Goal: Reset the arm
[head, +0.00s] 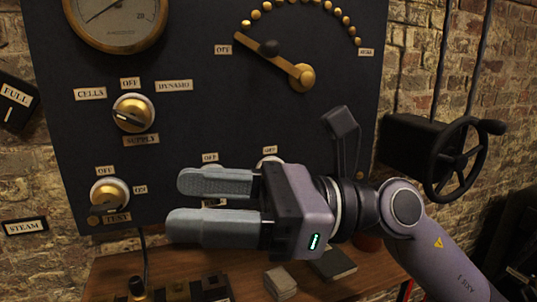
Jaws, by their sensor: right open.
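My right gripper (180,205) comes in from the right with its two grey fingers pointing left, apart and empty. It is in front of the lower part of the dark panel (200,105) and hides part of it. The brass lever arm (284,63) with a black knob (269,48) is on the panel above the gripper, clear of it. The lever points up and left, its tip near the OFF label (223,49) at the left end of an arc of brass studs (293,2). My left gripper is not in view.
A supply knob (133,113) and a test knob (109,193) are on the panel's left. A wooden shelf (125,270) below holds small blocks and a dark book (333,263). A black handwheel (458,158) stands out from the brick wall at right.

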